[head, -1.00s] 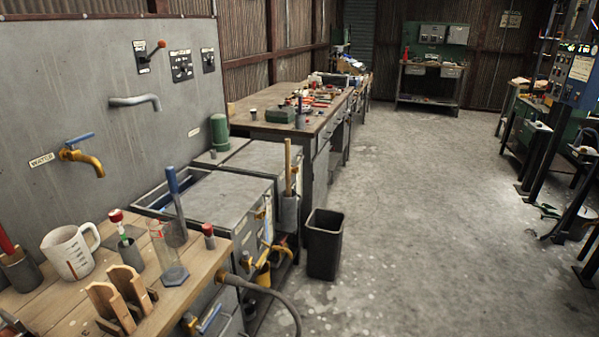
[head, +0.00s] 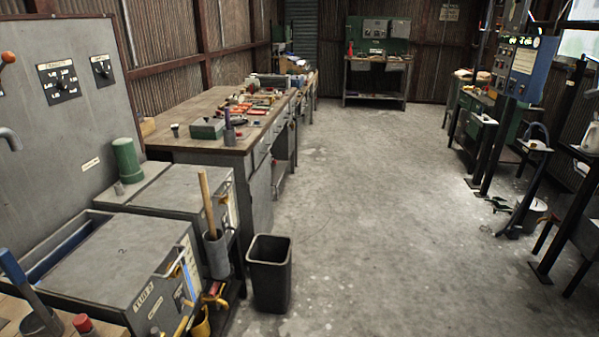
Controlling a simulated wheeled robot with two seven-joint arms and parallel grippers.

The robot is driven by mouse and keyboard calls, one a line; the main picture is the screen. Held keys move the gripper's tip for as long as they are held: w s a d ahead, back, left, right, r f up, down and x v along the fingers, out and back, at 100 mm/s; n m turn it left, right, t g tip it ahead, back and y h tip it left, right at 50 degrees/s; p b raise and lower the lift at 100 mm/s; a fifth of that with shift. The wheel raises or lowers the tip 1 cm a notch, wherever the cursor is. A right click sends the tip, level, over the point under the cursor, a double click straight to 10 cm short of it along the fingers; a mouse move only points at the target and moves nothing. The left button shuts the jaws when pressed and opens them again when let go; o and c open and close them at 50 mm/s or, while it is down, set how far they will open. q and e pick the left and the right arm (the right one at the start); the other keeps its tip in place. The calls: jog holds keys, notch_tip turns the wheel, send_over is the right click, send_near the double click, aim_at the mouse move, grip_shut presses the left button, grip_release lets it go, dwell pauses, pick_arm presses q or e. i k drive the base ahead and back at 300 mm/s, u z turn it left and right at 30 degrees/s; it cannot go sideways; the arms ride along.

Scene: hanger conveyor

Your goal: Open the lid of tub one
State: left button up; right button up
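Two grey metal tubs stand side by side along the left wall. The nearer tub (head: 128,258) has a flat grey lid, with a bluish trough showing along its left side. A label (head: 146,297) on its front starts with "TUB"; I cannot read its number surely. The farther tub (head: 150,188) has a flat grey top, with a green cylinder (head: 126,160) standing at its back. I cannot tell which one is tub one. Neither of my grippers is in view.
A black bin (head: 269,275) stands on the floor right of the tubs. A wooden handle rises from a grey holder (head: 216,255) at the tubs' front. A cluttered workbench (head: 205,135) stands beyond. The middle floor is clear; metal stands line the right side.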

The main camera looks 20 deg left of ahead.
aim_at(177, 188)
jog(key=u, duration=0.3)
jog(key=i, duration=1.35)
jog(key=u, duration=0.95)
